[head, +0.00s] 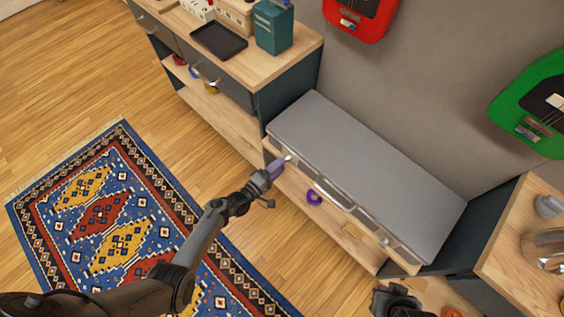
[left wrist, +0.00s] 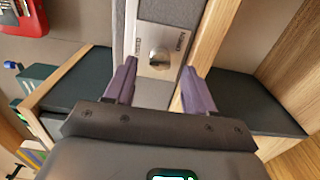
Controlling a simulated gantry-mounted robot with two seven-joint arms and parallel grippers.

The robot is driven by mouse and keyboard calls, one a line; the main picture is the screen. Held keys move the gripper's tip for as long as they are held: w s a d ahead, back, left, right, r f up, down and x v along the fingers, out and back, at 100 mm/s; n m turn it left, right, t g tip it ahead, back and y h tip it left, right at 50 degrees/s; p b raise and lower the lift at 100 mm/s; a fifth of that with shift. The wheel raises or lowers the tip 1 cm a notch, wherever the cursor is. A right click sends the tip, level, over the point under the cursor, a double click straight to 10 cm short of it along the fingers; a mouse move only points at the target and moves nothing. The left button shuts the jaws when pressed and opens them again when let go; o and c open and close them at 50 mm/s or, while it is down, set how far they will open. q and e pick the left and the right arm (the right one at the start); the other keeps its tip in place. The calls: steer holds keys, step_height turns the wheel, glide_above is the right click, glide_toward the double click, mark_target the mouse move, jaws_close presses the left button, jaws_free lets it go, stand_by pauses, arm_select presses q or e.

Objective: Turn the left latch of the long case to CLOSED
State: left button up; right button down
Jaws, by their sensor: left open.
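The long grey case (head: 365,170) lies shut on a low shelf unit against the wall, with a metal handle (head: 335,195) on its front. Its left latch, a round silver knob (left wrist: 159,58) on a grey plate, shows in the left wrist view with small lettering on both sides that I cannot read surely. My left gripper (head: 276,166) is at the left end of the case front. Its purple fingers (left wrist: 160,85) are open, one on each side of the latch, with no clear contact. My right gripper (head: 395,298) shows only partly at the bottom; its fingers are unclear.
A cabinet (head: 245,62) with a black tray (head: 219,41) and a teal box (head: 273,27) stands at the left. A wooden-topped unit (head: 530,255) stands at the right. A patterned rug (head: 125,215) covers the floor.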

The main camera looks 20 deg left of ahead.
arm_select(q)
steer(key=p+v, duration=0.2)
steer(key=v, duration=0.6)
steer(key=shift+s, duration=0.25)
steer(key=shift+a, duration=0.1)
